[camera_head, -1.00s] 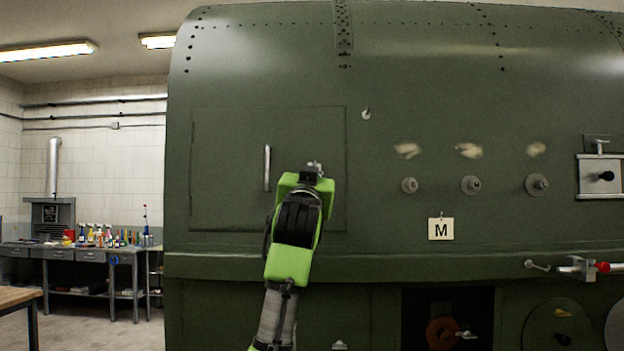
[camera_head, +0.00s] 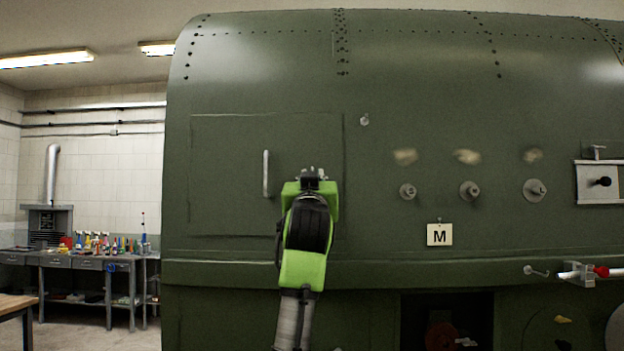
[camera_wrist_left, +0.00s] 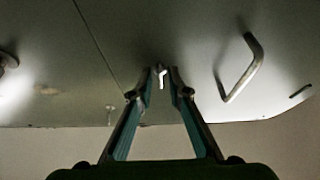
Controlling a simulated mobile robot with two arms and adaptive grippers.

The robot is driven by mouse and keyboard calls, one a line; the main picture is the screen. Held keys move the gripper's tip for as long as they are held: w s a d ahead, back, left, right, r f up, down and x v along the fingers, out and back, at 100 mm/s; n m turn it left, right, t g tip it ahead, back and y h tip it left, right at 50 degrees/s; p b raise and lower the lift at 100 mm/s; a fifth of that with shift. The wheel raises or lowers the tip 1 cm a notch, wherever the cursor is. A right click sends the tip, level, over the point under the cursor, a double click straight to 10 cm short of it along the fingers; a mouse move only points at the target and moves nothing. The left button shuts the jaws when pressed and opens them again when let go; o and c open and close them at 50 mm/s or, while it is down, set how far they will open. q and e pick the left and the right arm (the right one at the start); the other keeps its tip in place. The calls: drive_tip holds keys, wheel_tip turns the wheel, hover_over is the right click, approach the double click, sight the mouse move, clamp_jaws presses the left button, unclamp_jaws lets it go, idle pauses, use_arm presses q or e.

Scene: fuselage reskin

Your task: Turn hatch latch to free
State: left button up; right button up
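The hatch (camera_head: 225,170) is a flat rectangular panel outlined on the green fuselage, with a vertical bar handle (camera_head: 265,174), also seen in the left wrist view (camera_wrist_left: 242,70). My left gripper (camera_head: 312,174) is in front of the hatch's right part, right of the handle. In the left wrist view a small pale latch (camera_wrist_left: 161,76) shows between the fingertips of my left gripper (camera_wrist_left: 161,74). The fingers are apart, with a narrow gap at the tips; contact with the latch cannot be told. In the head view the gripper hides the latch. My right gripper is not in view.
A small knob (camera_head: 364,120) sits beyond the hatch's upper right corner. Several round fittings (camera_head: 470,190) and a tag marked M (camera_head: 439,235) are to the right. A ledge (camera_head: 400,265) runs below the hatch. A workbench (camera_head: 80,258) with bottles stands far left.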

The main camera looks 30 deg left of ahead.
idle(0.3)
use_arm(q)
drive_tip(key=v, duration=1.2)
drive_tip(key=shift+w+f, duration=0.1)
